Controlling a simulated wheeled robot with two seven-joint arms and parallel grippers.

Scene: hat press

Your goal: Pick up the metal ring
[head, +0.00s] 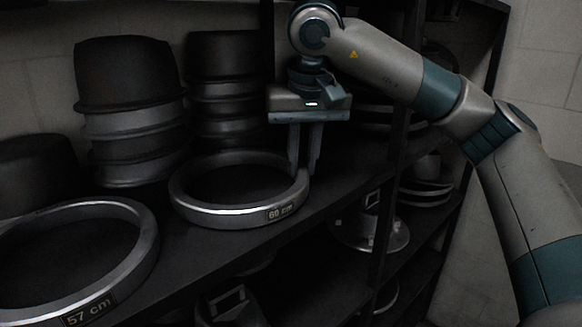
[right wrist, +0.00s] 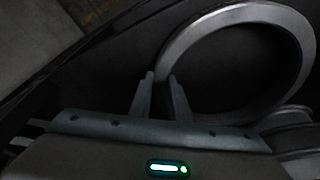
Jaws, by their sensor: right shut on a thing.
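A metal ring (head: 222,213) with a "60 cm" label lies flat on the dark shelf in the head view. My right gripper (head: 304,171) points down at the right side of this ring, its two fingers on either side of the ring's wall. It is shut on that wall. In the right wrist view, the fingers of my right gripper (right wrist: 161,80) meet the near left part of the ring (right wrist: 237,14). A second metal ring (head: 137,264), labelled "57 cm", lies at the lower left of the head view. My left gripper is not in view.
Stacks of dark and grey round hat forms (head: 124,75) and (head: 228,55) more forms stand behind the rings. A shelf post (head: 395,150) rises right of my gripper. Lower shelves hold metal parts (head: 370,235). The shelf's front edge is clear.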

